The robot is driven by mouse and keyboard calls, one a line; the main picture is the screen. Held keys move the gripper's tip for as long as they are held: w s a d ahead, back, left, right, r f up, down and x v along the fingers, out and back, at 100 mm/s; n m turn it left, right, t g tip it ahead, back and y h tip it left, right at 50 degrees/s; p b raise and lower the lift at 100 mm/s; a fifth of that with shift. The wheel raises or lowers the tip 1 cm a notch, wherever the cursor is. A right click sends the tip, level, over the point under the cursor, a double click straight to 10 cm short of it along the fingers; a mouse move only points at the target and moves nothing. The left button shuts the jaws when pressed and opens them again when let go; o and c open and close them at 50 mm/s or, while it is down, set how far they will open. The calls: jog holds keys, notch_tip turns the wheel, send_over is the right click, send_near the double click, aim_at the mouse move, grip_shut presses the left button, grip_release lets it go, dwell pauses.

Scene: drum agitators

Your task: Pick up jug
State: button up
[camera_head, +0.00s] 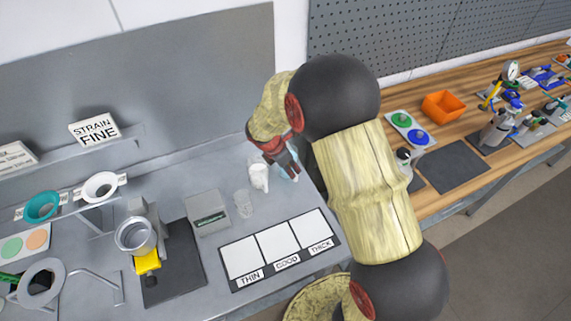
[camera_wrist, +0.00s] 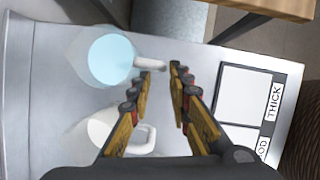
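Two jugs stand close together on the grey bench. One holds pale blue liquid (camera_wrist: 112,58), and its handle points right in the wrist view. In the head view my gripper largely hides it. The other is a white jug (camera_head: 259,177), which also shows in the wrist view (camera_wrist: 104,128) with its handle to the right, partly behind my left finger. In the head view my gripper (camera_head: 283,165) hangs over the bench's right part.
A clear cup (camera_head: 243,204) stands left of the white jug. A mat marked THIN, GOOD and THICK (camera_head: 279,249) lies empty in front. A wooden bench (camera_head: 469,129) with tools is at the right, across a gap.

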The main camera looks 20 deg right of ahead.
jog(key=b+x, duration=0.1)
jog(key=x, duration=0.6)
jog(key=shift+s+f, duration=0.15)
jog(key=shift+f, duration=0.25)
jog(key=c, duration=0.3)
grip_shut()
jog(key=shift+r, duration=0.15)
